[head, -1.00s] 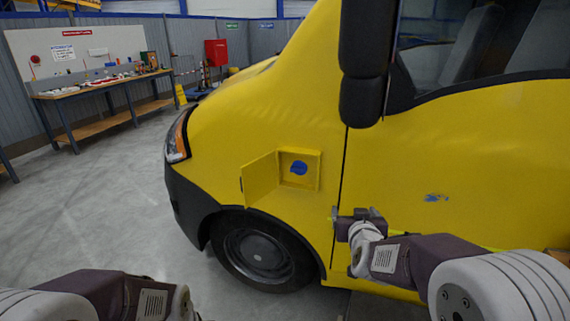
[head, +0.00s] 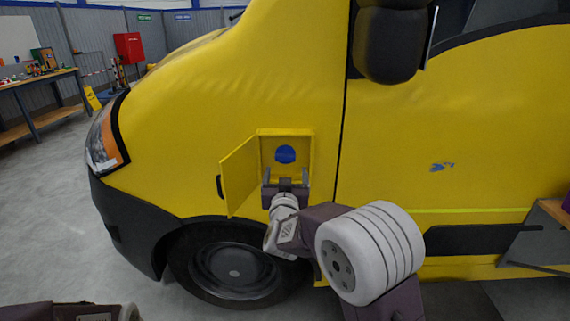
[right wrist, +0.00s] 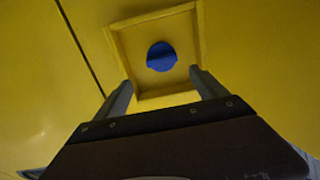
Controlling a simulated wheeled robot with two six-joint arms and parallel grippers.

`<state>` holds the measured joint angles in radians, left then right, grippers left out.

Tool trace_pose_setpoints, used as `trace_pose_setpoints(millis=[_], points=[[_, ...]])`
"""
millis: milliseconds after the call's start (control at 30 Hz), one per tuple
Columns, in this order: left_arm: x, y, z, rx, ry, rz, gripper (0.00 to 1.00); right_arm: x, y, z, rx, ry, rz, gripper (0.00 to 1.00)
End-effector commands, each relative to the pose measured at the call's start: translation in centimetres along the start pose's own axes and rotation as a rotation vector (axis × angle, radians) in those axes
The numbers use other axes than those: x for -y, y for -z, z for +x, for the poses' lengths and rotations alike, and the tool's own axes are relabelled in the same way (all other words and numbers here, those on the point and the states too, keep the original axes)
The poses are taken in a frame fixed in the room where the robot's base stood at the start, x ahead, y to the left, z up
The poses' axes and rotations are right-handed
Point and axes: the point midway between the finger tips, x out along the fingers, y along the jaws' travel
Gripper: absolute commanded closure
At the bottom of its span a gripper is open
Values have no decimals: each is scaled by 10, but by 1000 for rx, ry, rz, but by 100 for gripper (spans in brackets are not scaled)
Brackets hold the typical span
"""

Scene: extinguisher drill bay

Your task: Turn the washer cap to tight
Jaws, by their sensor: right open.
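The blue washer cap (head: 285,154) sits inside a square recess in the yellow van's side, and it also shows in the right wrist view (right wrist: 161,57). The recess's yellow flap door (head: 239,176) stands open to the left. My right gripper (head: 286,172) is just below and in front of the cap. In the right wrist view its two fingers (right wrist: 160,86) are apart with nothing between them, pointing toward the recess, and the cap lies beyond the tips. I cannot tell the cap's turn position. Part of my left arm shows at the bottom left, but its gripper is out of view.
The yellow van (head: 420,140) fills most of the view, with a front wheel (head: 235,268) below the recess and a dark mirror (head: 392,45) above right. A workbench (head: 40,95) and a red cabinet (head: 129,47) stand far left. The grey floor at left is clear.

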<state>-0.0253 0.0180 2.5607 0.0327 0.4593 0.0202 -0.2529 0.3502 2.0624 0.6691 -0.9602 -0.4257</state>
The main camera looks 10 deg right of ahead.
Motion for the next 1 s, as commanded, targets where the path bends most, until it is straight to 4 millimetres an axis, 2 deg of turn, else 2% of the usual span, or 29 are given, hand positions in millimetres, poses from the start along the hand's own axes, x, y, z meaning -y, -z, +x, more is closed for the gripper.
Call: trace_pose_setpoints(millis=[133, 300, 500, 833, 867, 1000], points=[[0, 0, -2, 0, 0, 0, 64, 0, 1, 16, 0, -1, 0, 18], [0, 1, -3, 0, 0, 0, 64, -1, 0, 53, 0, -2, 0, 18], [0, 1, -4, 0, 0, 0, 64, 0, 1, 84, 0, -1, 0, 18], [0, 1, -4, 0, 0, 0, 64, 0, 1, 91, 1, 0, 0, 18], [0, 1, -4, 0, 0, 0, 64, 0, 1, 91, 1, 0, 0, 21], [0, 1, -4, 0, 0, 0, 64, 0, 1, 90, 0, 0, 0, 60]])
